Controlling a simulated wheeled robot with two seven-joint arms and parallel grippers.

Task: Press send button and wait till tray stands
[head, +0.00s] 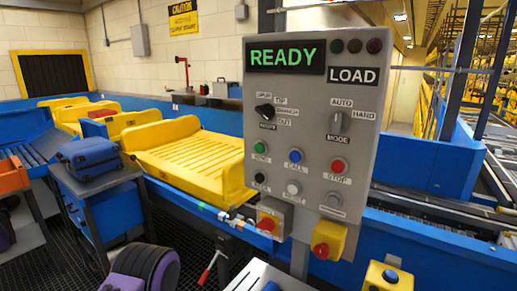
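A grey control panel (365,112) stands upright at the centre. The green button (260,147) at its left has a small label under it that appears to read SEND. The panel's display (286,56) reads READY in green, with a LOAD plate beside it. An empty yellow tray (185,152) lies on the blue conveyor behind and left of the panel; the panel hides its right end. More yellow trays (72,108) stand further back on the line. Neither of my grippers is in view.
Other buttons, blue (295,155) and red (337,165), sit beside the green one. Red knobs (320,250) on boxes stick out below the panel. A blue suitcase (90,158) lies on a stand at the left. A purple round-edged item (148,266) is at bottom left.

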